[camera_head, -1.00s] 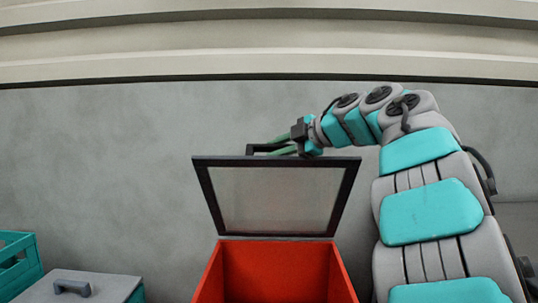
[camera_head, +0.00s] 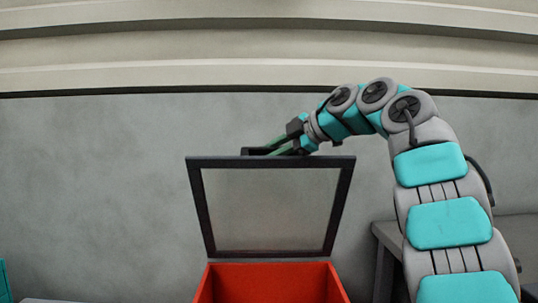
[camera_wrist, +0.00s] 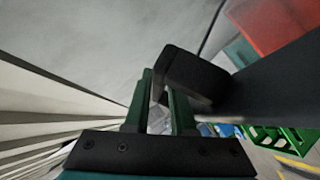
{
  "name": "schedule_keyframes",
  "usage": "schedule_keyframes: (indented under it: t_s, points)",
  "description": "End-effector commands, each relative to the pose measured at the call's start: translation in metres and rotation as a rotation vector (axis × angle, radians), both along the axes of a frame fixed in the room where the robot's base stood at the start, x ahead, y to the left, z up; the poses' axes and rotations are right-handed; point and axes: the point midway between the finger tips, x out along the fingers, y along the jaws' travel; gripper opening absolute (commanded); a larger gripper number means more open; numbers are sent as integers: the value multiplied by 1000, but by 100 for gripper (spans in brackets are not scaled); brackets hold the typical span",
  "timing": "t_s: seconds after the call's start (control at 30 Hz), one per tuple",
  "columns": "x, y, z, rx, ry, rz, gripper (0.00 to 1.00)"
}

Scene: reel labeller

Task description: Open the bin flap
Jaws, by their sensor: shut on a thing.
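The bin flap (camera_head: 270,210) is a translucent panel in a dark frame, raised steeply above the red bin (camera_head: 272,283). The bin's inside shows below the flap. A dark handle (camera_head: 253,151) stands at the flap's top edge, and in the wrist view a dark handle part (camera_wrist: 190,72) lies at the fingertips. My gripper (camera_head: 275,148) has green fingers and is shut on the handle at the top of the flap. In the wrist view, the gripper (camera_wrist: 160,95) reaches the handle, which partly hides the right fingertip.
A grey table or bench (camera_head: 400,240) stands behind my arm on the right. A teal crate edge (camera_head: 4,282) shows at the lower left. In the wrist view, a green crate (camera_wrist: 280,140) stands on the floor at the right. A grey wall is behind the bin.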

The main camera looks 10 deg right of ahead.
Motion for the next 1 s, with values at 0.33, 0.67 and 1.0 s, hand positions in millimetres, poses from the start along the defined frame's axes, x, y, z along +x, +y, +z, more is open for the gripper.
schedule_keyframes:
  t_s: [0.33, 0.67, 1.0]
  points:
    - [0, -1, 2, 3, 13, 4, 0]
    - [0, -1, 3, 2, 13, 3, 0]
    - [0, -1, 2, 1, 13, 1, 44]
